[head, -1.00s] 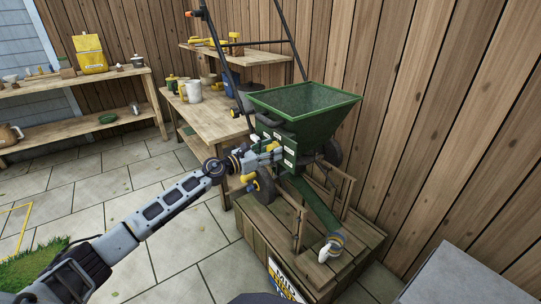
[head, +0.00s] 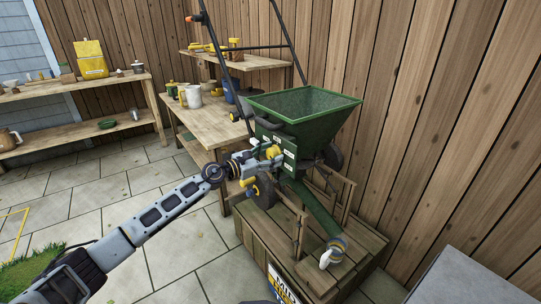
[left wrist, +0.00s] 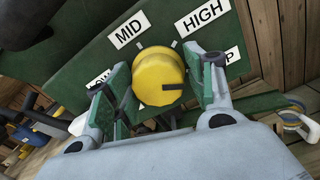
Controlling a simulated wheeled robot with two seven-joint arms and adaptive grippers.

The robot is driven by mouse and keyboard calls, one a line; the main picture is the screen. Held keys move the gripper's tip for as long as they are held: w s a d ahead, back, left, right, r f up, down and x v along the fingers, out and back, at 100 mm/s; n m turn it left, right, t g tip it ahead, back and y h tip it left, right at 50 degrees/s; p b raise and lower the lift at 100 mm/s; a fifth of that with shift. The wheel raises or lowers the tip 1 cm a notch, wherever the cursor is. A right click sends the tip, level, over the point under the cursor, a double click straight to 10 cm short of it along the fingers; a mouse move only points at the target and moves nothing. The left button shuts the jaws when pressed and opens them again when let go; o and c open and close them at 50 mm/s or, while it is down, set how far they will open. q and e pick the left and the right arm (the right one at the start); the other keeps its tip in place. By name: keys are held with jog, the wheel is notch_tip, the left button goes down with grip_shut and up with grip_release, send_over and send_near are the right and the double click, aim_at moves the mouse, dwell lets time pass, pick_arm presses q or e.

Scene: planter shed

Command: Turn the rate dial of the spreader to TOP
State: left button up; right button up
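The green spreader (head: 305,105) stands on a wooden crate platform. Its yellow rate dial (left wrist: 160,72) sits on a sloped green panel (head: 290,152). In the left wrist view the labels MID (left wrist: 129,29) and HIGH (left wrist: 204,17) are clear. LOW is partly covered, and only a P of TOP (left wrist: 232,55) shows beside the right finger. The dial's black mark (left wrist: 173,87) points to the right of the picture. My left gripper (head: 267,158) is open, with one green-padded finger on each side of the dial and gaps showing. My right gripper is out of view.
Wooden rails (head: 300,225) and a green chute (head: 318,208) lie below the panel. A workbench (head: 205,122) with mugs and pots stands behind. A plank fence (head: 430,100) closes the right side. A grey surface (head: 465,275) is at lower right. The paved floor at left is open.

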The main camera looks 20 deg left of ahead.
pick_arm(q)
jog(key=shift+o, duration=0.7)
jog(key=shift+r, duration=0.15)
jog(key=shift+s+a, duration=0.1)
jog(key=shift+a, duration=0.05)
jog(key=v, duration=1.1)
jog(key=shift+s+a, duration=0.2)
dwell(0.4)
dwell(0.5)
